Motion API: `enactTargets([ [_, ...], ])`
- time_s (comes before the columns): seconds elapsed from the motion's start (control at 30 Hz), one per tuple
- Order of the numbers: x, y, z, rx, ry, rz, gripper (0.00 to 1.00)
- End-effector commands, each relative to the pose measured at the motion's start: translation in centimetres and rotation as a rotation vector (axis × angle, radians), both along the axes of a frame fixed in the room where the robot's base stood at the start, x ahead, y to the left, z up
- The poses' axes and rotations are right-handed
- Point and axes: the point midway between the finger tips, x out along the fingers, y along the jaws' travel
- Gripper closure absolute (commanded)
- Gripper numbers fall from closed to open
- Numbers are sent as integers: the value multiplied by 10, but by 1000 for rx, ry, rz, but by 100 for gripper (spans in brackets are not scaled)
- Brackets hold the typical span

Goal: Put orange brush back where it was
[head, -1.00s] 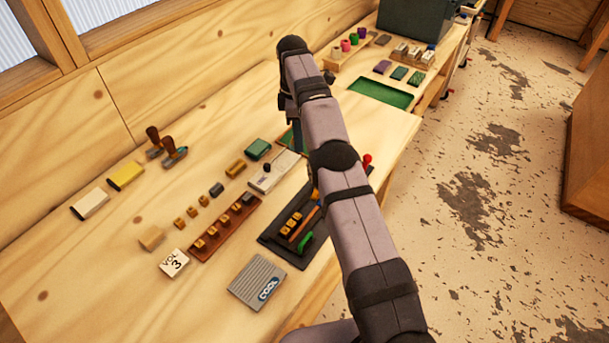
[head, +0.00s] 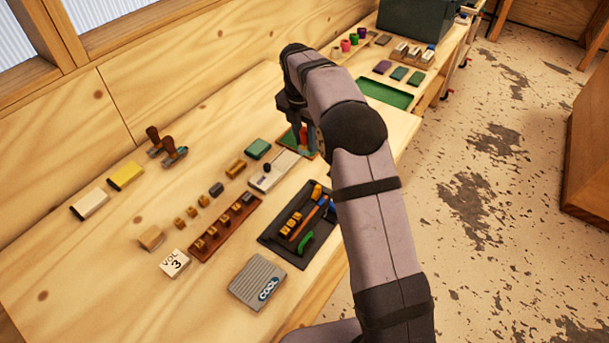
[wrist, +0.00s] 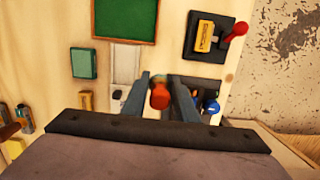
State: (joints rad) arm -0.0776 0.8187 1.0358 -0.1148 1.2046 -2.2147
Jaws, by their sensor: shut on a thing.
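My gripper (head: 302,122) is over the middle of the bench, near the green-floored tray. It points down and is shut on an orange-red item (head: 303,137), which looks like the handle of the orange brush. In the wrist view this handle (wrist: 160,96) shows end-on between the two fingers (wrist: 160,84). Its lower end is hidden, so I cannot tell whether it touches anything. The dark tray (head: 268,238) at the bench's front edge holds several orange and yellow pieces, a green-handled tool (head: 305,242) and a blue-tipped item (head: 331,208).
A pale plate with a black knob (wrist: 118,95) and a green block (wrist: 84,63) lie close to my gripper. A brown rack (head: 212,244) and a grey COOL box (head: 257,282) stand nearer.

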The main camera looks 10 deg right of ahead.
Motion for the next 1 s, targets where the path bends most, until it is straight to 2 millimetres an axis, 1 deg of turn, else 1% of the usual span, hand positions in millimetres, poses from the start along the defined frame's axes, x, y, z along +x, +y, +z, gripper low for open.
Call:
enactTargets([
  [0.07, 0, 0, 0, -5, -7, 25, 96],
  [0.27, 0, 0, -2, -11, -11, 31, 96],
  [0.37, 0, 0, -11, -10, -8, 30, 96],
  [0.6, -1, 0, -47, -10, -8, 29, 96],
  [0.7, 0, 0, -57, -9, -10, 28, 96],
  [1.0, 0, 0, -68, -9, -11, 27, 96],
])
